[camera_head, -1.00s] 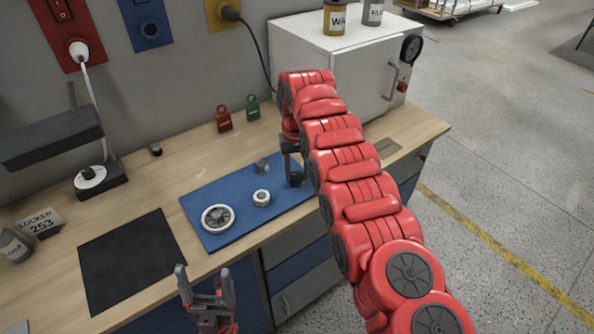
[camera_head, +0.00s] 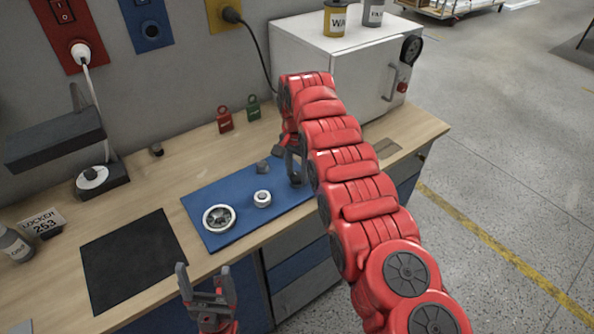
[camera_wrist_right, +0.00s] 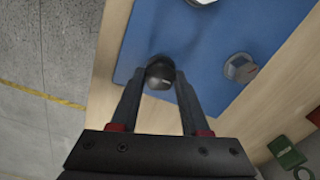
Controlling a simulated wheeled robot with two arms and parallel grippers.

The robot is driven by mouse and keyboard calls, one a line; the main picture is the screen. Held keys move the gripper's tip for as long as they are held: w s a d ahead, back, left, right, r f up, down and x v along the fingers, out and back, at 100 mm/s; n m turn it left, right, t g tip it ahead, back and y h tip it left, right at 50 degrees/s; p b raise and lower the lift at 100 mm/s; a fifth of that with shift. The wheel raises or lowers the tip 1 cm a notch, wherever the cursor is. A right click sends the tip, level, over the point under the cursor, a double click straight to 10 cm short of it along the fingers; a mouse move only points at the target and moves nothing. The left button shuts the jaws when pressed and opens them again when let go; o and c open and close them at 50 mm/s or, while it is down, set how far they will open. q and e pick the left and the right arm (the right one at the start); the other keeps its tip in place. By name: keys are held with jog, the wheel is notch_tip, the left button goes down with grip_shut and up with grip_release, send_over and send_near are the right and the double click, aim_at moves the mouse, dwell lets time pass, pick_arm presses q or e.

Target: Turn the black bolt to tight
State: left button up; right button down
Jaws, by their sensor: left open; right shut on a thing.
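The black bolt (camera_wrist_right: 160,72) shows in the right wrist view as a dark round head with a light mark, at the edge of the blue mat (camera_wrist_right: 200,35). My right gripper (camera_wrist_right: 161,80) is shut on it, one finger on each side. In the head view my right gripper (camera_head: 293,168) is at the right end of the blue mat (camera_head: 235,228), partly hidden by my own red arm. My left gripper (camera_head: 205,275) is open and empty, in front of the bench's front edge.
A white-rimmed round part (camera_head: 219,218), a light ring-shaped part (camera_head: 262,199) and a small grey part (camera_head: 262,167) are on the mat. A black mat (camera_head: 130,258) lies left. A white cabinet (camera_head: 315,45) stands behind, with red (camera_head: 224,121) and green (camera_head: 254,107) tags nearby.

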aim_at(297, 176)
jog(key=shift+w+m, duration=0.1)
jog(key=shift+m, duration=0.3)
jog(key=shift+r, duration=0.1)
jog(key=shift+c, duration=1.9)
grip_release()
jog(key=shift+r, duration=0.35)
notch_tip(297, 176, up, 16)
jog(key=p, duration=1.6)
jog(key=shift+r, duration=0.25)
